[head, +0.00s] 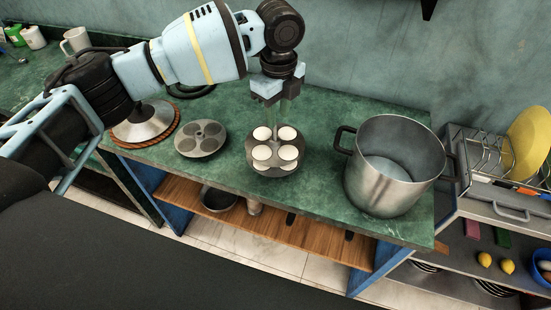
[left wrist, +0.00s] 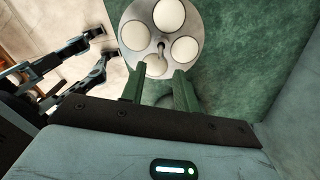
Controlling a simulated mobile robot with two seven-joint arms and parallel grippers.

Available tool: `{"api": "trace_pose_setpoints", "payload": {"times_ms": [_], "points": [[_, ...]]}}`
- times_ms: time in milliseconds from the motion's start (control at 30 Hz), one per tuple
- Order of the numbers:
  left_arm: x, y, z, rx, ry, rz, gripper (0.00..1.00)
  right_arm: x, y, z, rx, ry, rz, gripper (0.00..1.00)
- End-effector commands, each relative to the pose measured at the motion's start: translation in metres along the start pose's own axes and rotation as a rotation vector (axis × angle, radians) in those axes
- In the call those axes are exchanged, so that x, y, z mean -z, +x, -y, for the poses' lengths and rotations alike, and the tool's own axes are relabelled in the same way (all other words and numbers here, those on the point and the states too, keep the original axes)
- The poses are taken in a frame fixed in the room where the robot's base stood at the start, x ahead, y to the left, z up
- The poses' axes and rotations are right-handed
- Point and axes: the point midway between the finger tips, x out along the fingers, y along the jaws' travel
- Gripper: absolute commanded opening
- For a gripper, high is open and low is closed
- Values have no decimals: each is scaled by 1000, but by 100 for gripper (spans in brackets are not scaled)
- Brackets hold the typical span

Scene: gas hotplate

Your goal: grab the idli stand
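The idli stand (head: 275,172) is on the green counter, a round metal plate holding several white idlis; it also shows in the left wrist view (left wrist: 143,69). A short stem rises from its middle. My left gripper (head: 279,122) points down above the stand's middle. In the left wrist view its two green-tinted fingers (left wrist: 159,86) are apart with a gap between them, and the stem top shows just beyond that gap. I cannot tell whether the fingers touch the stem. My right gripper is not in view.
A large steel pot (head: 390,165) stands to the right of the stand. An empty idli plate (head: 200,138) lies to its left, with a metal lid on a woven ring (head: 176,137) further left. A dish rack (head: 490,170) is at the far right.

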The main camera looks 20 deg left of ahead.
Motion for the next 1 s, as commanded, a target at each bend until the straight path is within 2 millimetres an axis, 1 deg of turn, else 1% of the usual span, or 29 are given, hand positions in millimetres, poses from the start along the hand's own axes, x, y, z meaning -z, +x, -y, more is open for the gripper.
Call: {"api": "trace_pose_setpoints", "payload": {"times_ms": [33,100,267,333,500,633,767,967,1000], "points": [[-1,6,-1,-3,-1,0,31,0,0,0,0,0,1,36],[-1,11,0,-2,-1,0,31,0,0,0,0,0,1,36],[-2,14,0,0,-1,1,31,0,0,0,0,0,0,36],[-3,20,-1,-1,-2,1,31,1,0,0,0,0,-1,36],[-9,43,-3,-2,-2,2,31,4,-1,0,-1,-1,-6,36],[-8,58,-3,-1,-1,1,31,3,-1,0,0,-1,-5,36],[-8,64,-3,0,-1,1,31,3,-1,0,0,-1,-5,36],[-8,64,-3,0,-1,1,31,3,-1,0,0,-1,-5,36],[-8,64,-3,0,-1,1,26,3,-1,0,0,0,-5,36]]}}
